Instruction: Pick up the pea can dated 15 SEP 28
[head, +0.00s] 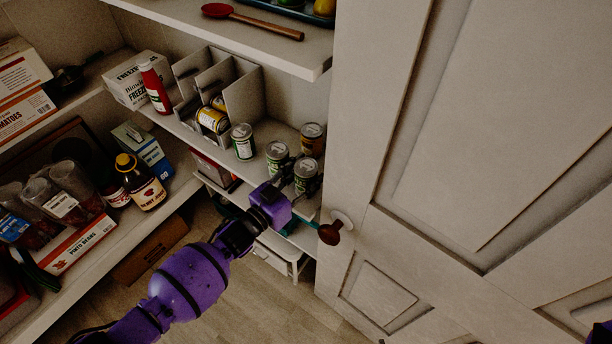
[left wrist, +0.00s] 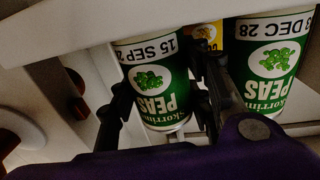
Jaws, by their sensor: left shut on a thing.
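The green pea can (left wrist: 152,80) with "15 SEP 2" on its white band appears upside down in the left wrist view; the date's last digit is hidden. My left gripper (left wrist: 160,108) is shut on it, one finger on each side. In the head view that can (head: 306,177) is at the shelf's front right, with my left gripper (head: 297,192) at it. I cannot tell whether it touches the shelf. A second pea can, marked "3 DEC 28" (left wrist: 270,65), stands close beside the right finger; it also shows in the head view (head: 277,158).
A yellow-labelled can (left wrist: 208,38) is behind the pea cans, seen at the back in the head view (head: 312,141). Another green can (head: 243,142) stands left, beside the grey dividers (head: 243,95). A white door (head: 450,130) with a knob (head: 330,233) is close on the right.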

